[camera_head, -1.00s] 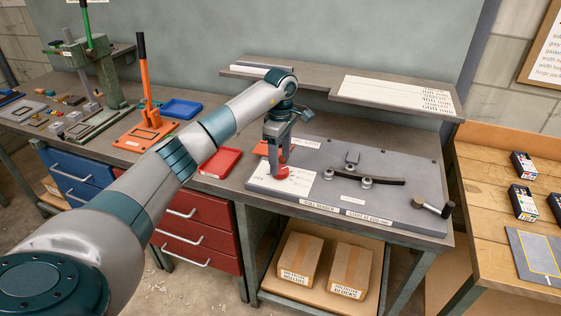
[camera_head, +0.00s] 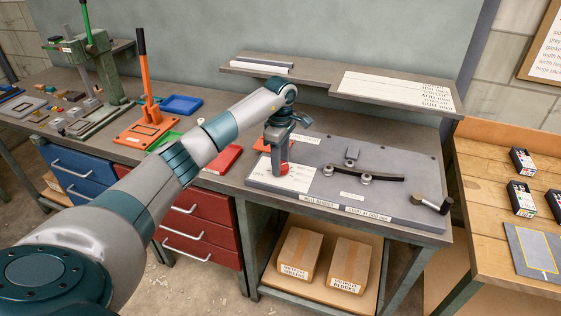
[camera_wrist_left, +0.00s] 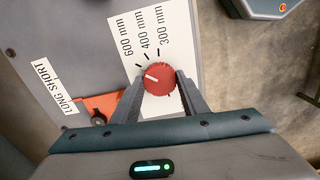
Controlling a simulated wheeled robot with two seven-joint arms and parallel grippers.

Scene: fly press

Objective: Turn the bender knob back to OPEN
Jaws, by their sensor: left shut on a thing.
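The red bender knob (camera_wrist_left: 159,78) sits on a white dial label (camera_wrist_left: 148,40) printed 300 mm, 400 mm and 600 mm. A white pointer line on the knob points to the left in the wrist view, a little below the 600 mm side. I cannot see an OPEN mark there. My left gripper (camera_wrist_left: 160,88) is shut on the knob, one finger on each side. In the head view, the left gripper (camera_head: 281,167) reaches down to the red knob (camera_head: 283,169) at the left of the grey bender plate (camera_head: 322,200). My right gripper is out of view.
Bending pins and a curved dark strip (camera_head: 380,177) lie right of the knob. A black-handled lever (camera_head: 432,204) is at the plate's right end. A raised shelf (camera_head: 340,88) spans behind. A red tray (camera_head: 222,159) and an orange press (camera_head: 146,132) stand left.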

